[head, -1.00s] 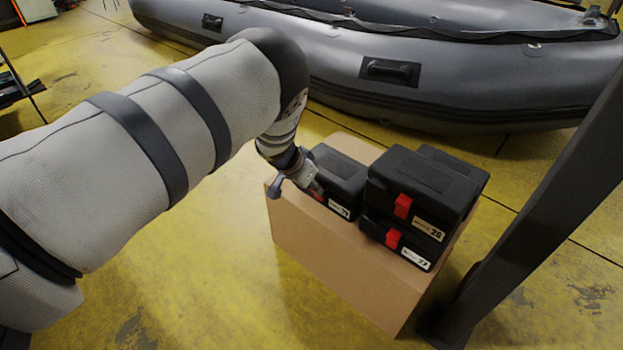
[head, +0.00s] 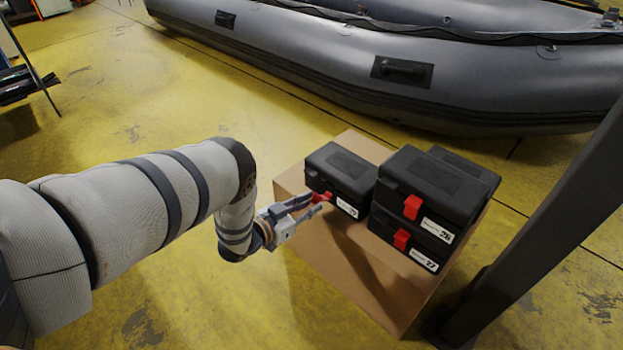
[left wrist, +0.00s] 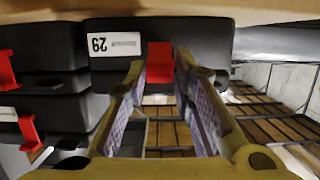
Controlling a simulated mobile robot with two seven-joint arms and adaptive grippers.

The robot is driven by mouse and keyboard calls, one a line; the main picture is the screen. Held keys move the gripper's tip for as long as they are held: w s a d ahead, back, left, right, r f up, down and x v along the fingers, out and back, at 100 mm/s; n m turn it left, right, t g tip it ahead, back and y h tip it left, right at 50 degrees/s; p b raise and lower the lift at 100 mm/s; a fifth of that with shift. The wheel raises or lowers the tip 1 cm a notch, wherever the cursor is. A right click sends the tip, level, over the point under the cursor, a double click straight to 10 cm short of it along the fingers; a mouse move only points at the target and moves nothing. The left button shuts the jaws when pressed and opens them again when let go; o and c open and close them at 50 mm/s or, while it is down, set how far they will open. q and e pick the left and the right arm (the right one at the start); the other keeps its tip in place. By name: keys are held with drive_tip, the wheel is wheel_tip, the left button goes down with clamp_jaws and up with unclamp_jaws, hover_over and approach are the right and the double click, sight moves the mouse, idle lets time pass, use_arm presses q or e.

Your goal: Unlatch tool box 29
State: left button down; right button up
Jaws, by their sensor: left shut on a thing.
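Tool box 29 (head: 341,168) is a black case with a white label. It stands on the left of a cardboard box, its lid down. Its red latch (head: 321,197) is on the front face, left of the label. My left gripper (head: 318,202) reaches in from the front left, its fingertips at the latch. In the left wrist view, which looks upside down, the label 29 (left wrist: 114,45) is readable and the red latch (left wrist: 160,62) sits between the two fingers, which are shut on it. The latch's lower end is partly hidden. My right gripper is out of view.
The cardboard box (head: 345,270) carries other black tool boxes on its right: 26 (head: 432,185) stacked on 27 (head: 412,238), with another behind. A dark post (head: 545,215) rises at right. A grey inflatable boat (head: 330,60) lies behind. Yellow floor is clear in front.

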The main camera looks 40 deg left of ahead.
use_arm(q)
drive_tip(key=shift+s+f+t+b, duration=0.1)
drive_tip(key=shift+f+t+b, duration=0.45)
drive_tip(key=shift+t+b, duration=0.2)
drive_tip(key=shift+d, duration=0.1)
drive_tip(key=c, duration=1.4)
unclamp_jaws()
drive_tip(key=shift+o, duration=0.2)
drive_tip(key=s+a+r, duration=0.1)
drive_tip(key=s, duration=1.1)
drive_tip(key=shift+r, duration=0.25)
drive_tip(key=shift+w, duration=0.1)
